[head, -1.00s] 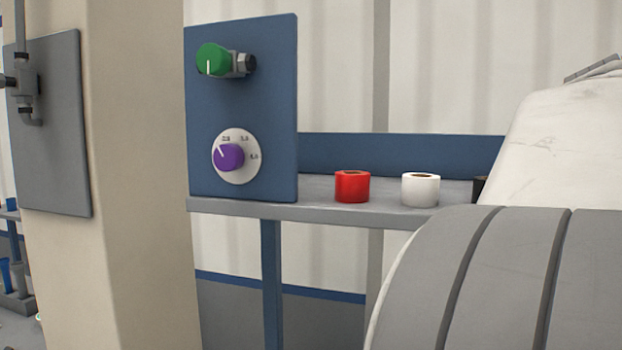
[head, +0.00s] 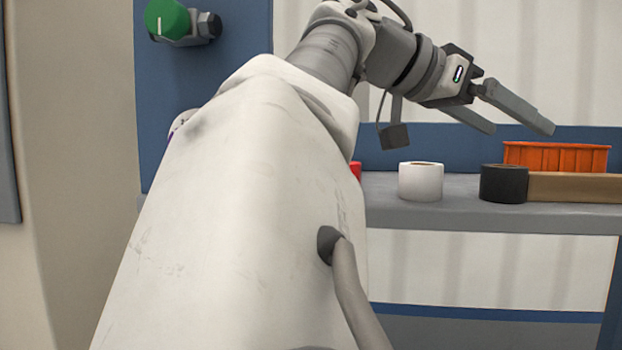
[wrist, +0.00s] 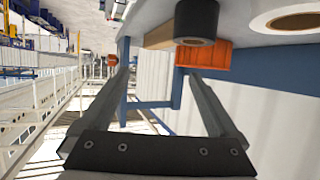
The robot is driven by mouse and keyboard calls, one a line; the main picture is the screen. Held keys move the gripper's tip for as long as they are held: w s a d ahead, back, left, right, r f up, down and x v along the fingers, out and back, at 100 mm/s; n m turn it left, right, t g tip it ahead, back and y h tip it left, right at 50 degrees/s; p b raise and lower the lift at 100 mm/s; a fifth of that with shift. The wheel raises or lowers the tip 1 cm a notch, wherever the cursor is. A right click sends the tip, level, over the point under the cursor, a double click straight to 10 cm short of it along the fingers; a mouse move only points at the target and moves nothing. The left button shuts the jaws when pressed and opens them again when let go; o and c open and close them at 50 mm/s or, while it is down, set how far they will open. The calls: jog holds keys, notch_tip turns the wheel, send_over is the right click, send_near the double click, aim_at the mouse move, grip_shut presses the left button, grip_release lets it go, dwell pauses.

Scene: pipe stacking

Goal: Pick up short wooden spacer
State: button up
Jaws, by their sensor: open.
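A brown wooden piece (head: 575,187) lies on the shelf at the right of the head view, running out of the picture, so I cannot tell its length or whether it is the short spacer. A brown piece (wrist: 160,36) also shows beside the black roll in the wrist view. My gripper (head: 522,129) is open and empty, above the shelf and up to the left of the wooden piece in the head view. In the wrist view my two fingers (wrist: 158,76) stand wide apart with nothing between them.
On the shelf (head: 440,215) stand a white roll (head: 421,182), a black roll (head: 503,183) touching or close to the wooden piece, and an orange bin (head: 556,157) behind. A red roll (head: 356,170) is mostly hidden by my arm. A blue panel with a green knob (head: 167,19) stands left.

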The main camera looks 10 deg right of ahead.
send_near(583, 174)
jog(key=shift+s+d+f, duration=0.15)
jog(key=shift+d+f, duration=0.1)
jog(key=shift+d, duration=0.3)
jog(key=shift+s+d+f, duration=0.15)
jog(key=shift+d+f, duration=0.1)
jog(key=shift+d, duration=0.35)
jog(key=shift+w+p+x, duration=0.15)
jog(key=shift+p+x, duration=0.1)
jog(key=shift+x, duration=1.25)
jog(key=shift+w+p+x, duration=0.1)
jog(key=shift+p+x, duration=0.15)
jog(key=shift+x, duration=1.25)
grip_shut()
